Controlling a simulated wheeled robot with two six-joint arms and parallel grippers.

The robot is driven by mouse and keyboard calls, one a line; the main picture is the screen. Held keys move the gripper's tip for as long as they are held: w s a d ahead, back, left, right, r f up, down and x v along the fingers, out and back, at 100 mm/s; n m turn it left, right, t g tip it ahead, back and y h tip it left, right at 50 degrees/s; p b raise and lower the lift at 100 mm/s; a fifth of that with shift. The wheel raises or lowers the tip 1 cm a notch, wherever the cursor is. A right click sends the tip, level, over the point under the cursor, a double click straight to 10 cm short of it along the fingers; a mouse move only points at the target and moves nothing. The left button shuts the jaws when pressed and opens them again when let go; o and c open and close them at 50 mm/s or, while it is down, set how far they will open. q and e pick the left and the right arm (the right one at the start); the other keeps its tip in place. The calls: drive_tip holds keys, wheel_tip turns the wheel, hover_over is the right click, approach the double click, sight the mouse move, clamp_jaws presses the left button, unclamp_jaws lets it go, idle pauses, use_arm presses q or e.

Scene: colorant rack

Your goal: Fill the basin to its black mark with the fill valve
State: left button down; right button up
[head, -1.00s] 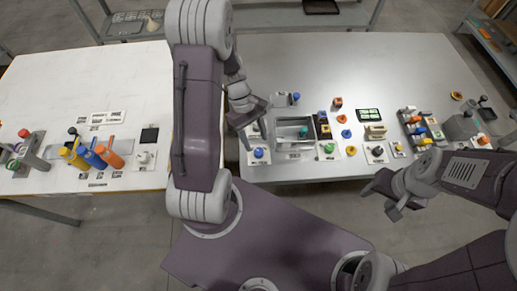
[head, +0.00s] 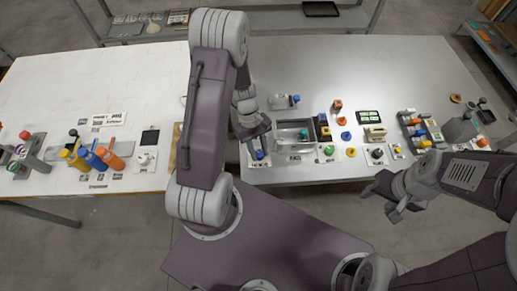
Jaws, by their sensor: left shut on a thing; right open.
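The grey basin (head: 293,122) sits near the front edge of the right table, with a small teal item inside it. Its black mark and water level are too small to make out. The blue-knobbed valve (head: 259,155) is just left of the basin on a white plate. My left gripper (head: 256,147) points down at this valve and is shut on its blue knob, which it partly covers. A green-knobbed valve (head: 328,150) is at the basin's right. My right gripper (head: 379,203) is open and empty in front of the table edge.
Orange and blue bottles (head: 96,158) are on the left table. The right table's back is clear.

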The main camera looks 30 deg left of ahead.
use_arm(q)
drive_tip(key=shift+r+m+g, duration=0.25)
drive_tip(key=shift+m+g, duration=0.05)
drive_tip(key=shift+m, duration=0.5)
drive_tip(key=shift+w+f+m, duration=0.1)
drive_tip(key=shift+f+m, duration=0.2)
drive_tip(key=c, duration=1.1)
unclamp_jaws()
drive_tip(key=shift+o, duration=0.2)
drive_tip(key=v, duration=0.9)
drive_tip(key=shift+p, duration=0.3)
drive_tip(key=shift+d+r, duration=0.1)
drive_tip(key=shift+d, duration=0.05)
